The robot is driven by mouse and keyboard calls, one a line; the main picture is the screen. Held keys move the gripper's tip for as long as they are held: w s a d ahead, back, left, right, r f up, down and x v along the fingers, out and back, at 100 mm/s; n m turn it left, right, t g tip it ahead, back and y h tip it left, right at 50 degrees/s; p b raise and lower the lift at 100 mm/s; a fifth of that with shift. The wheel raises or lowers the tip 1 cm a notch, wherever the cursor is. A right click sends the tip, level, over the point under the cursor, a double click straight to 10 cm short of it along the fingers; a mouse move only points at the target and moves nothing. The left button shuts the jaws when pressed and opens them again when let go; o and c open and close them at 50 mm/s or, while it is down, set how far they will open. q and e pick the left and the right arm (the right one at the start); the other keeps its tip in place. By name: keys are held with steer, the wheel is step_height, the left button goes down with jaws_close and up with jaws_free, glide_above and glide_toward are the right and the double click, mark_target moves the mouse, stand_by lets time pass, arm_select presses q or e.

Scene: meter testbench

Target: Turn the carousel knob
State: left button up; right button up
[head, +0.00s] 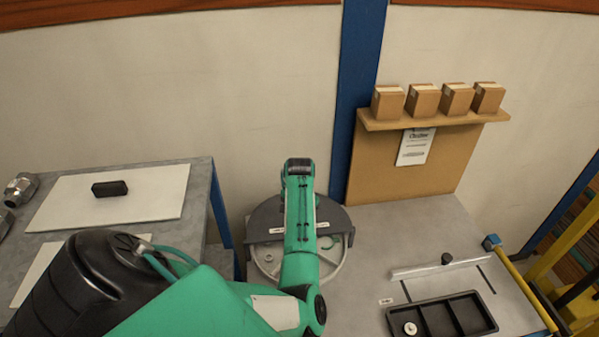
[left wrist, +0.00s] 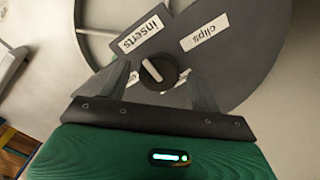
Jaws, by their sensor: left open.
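The carousel (head: 263,222) is a round light disc with a dark grey cover, on the bench below my left arm. In the left wrist view the cover (left wrist: 235,60) carries labels reading "inserts" (left wrist: 144,32) and "clips" (left wrist: 204,32). The carousel knob (left wrist: 158,73) is round and dark with a pale bar across it, which lies tilted. My left gripper (left wrist: 161,78) is open, with one finger on each side of the knob. I cannot tell whether the fingers touch it. In the head view my arm hides the knob and the fingers.
A black compartment tray (head: 443,318) with a round white part (head: 410,328) lies at the front right. Several cardboard boxes (head: 423,101) stand on a shelf (head: 435,121) behind. A blue post (head: 357,100) rises behind the carousel. A grey table (head: 200,205) stands at left.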

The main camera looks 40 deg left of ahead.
arm_select(q)
steer(key=c, duration=1)
arm_select(e)
steer(key=shift+d, duration=0.55)
arm_select(q)
steer(key=shift+o, duration=0.2)
steer(key=n, duration=0.4)
steer(key=shift+n, duration=0.3)
steer(key=n, duration=0.2)
steer(key=shift+n, duration=0.4)
steer(key=n, duration=0.6)
steer(key=shift+r, duration=0.1)
steer(key=n, duration=0.3)
steer(key=shift+n, duration=0.6)
arm_select(e)
steer(key=shift+w+a, duration=0.1)
steer(key=shift+a, duration=0.25)
